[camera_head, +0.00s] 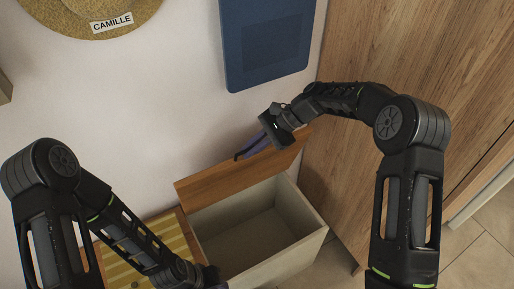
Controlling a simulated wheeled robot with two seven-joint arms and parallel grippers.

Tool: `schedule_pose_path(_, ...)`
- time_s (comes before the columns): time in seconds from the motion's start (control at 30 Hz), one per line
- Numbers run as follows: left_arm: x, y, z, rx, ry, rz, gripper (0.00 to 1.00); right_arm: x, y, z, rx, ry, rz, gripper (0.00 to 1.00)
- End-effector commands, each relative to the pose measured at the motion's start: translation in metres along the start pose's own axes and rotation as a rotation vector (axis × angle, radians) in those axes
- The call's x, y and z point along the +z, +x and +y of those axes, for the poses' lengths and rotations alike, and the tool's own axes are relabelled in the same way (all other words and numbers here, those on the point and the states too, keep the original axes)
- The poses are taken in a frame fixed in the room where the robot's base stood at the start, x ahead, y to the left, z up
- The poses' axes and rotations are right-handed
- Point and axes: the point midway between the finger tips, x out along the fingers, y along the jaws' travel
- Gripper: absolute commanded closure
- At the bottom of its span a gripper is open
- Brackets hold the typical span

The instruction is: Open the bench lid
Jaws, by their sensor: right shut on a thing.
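The wooden bench lid (215,184) stands raised, tilted up along the back of the bench near the wall. The pale storage box of the bench (300,243) is open below it, and its inside looks empty. My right gripper (250,149) is at the lid's upper edge, right of the lid's middle, shut on the lid; the exact contact is partly hidden by the gripper body. My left gripper (217,284) is at the bottom edge, by the box's front left corner. Its fingers are mostly cut off by the frame.
A yellow striped cushion or seat (160,238) lies left of the open box, partly behind my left arm. A tall wooden cabinet (430,60) stands close on the right. A blue panel (267,50) and a round "CAMILLE" sign (85,12) hang on the wall.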

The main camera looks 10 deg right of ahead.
Motion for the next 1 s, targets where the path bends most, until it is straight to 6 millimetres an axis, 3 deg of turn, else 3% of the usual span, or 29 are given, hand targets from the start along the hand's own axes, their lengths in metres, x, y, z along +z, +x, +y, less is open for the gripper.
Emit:
schedule_pose_path(0.47, 0.000, -0.001, 0.000, 0.000, 0.000, -0.001, 0.78, -0.001, 0.003, 0.001, 0.004, 0.001, 0.004, 1.00)
schedule_pose_path(0.5, 0.000, -0.001, 0.000, 0.000, 0.000, -0.001, 0.78, -0.001, 0.003, 0.001, 0.004, 0.001, 0.003, 0.88)
schedule_pose_path(0.57, 0.000, -0.001, 0.000, 0.000, 0.000, -0.001, 0.78, 0.000, 0.003, 0.001, 0.004, 0.001, 0.003, 0.83)
schedule_pose_path(0.87, 0.000, -0.001, 0.000, 0.000, 0.000, -0.001, 0.78, 0.000, 0.001, 0.000, 0.003, 0.001, 0.002, 0.82)
schedule_pose_path(1.0, 0.000, 0.000, 0.000, 0.000, 0.000, 0.000, 0.78, 0.000, -0.009, 0.000, 0.002, 0.000, 0.002, 0.82)
